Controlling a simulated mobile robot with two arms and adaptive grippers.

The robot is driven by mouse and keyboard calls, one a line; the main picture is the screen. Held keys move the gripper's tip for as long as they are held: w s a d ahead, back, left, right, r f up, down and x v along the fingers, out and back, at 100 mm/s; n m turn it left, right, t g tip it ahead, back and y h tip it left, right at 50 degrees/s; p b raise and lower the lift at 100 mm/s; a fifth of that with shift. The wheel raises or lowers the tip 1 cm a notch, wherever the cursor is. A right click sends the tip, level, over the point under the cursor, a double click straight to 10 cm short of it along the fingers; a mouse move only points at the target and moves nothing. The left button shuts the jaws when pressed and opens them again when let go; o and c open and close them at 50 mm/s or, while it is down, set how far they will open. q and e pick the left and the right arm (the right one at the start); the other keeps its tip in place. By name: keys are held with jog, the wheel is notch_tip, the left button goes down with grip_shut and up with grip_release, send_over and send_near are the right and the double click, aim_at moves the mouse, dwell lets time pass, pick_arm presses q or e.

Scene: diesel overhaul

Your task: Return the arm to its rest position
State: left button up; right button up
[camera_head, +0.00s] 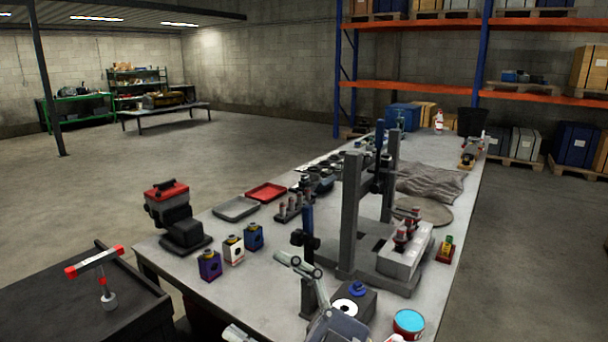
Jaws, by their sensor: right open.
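My right gripper (257,295) is at the bottom centre, over the near part of the long grey workbench (190,262). Its grey-green finger and a pale finger lower left stand apart, open, with nothing seen between them. Its grey body is cut by the bottom edge. My left gripper is not in view.
A dark box with a blue cap (357,290), a blue-topped can (408,323) and a grey press frame (350,215) stand close to the gripper. Purple (209,266), white (233,252) and blue (254,238) bottles stand left. A black cart (110,318) is at left.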

jog(key=w+d+f+m+t+h, duration=0.3)
jog(key=w+d+m+t+h, duration=0.1)
jog(key=d+m+t+h, duration=0.35)
jog(key=w+d+f+m+t+h, duration=0.2)
jog(key=w+d+m+t+h, duration=0.1)
jog(key=d+m+t+h, duration=0.5)
jog(key=s+d+f+m+g+h, duration=0.25)
jog(key=d+f+g, duration=0.25)
jog(key=f, duration=0.4)
jog(key=s+d+f+m+g+h, duration=0.2)
jog(key=d+f+m+g+h, duration=0.2)
jog(key=f, duration=0.5)
jog(key=s+d+f+g, duration=0.1)
jog(key=s+f+g, duration=0.5)
jog(key=s, duration=0.5)
jog(key=s+d+f+g, duration=0.1)
jog(key=s+f+g, duration=0.4)
jog(key=s+f, duration=0.45)
jog(key=s+f+n+g, duration=0.1)
jog(key=s+f, duration=0.1)
jog(key=f, duration=1.2)
jog(key=s+f, duration=0.2)
jog(key=f, duration=1.2)
jog(key=s+d+f+g, duration=0.1)
jog(key=s+d+f, duration=0.2)
jog(key=s+f, duration=1)
jog(key=s, duration=0.2)
jog(key=shift+s+f, duration=0.35)
jog(key=shift+s, duration=0.05)
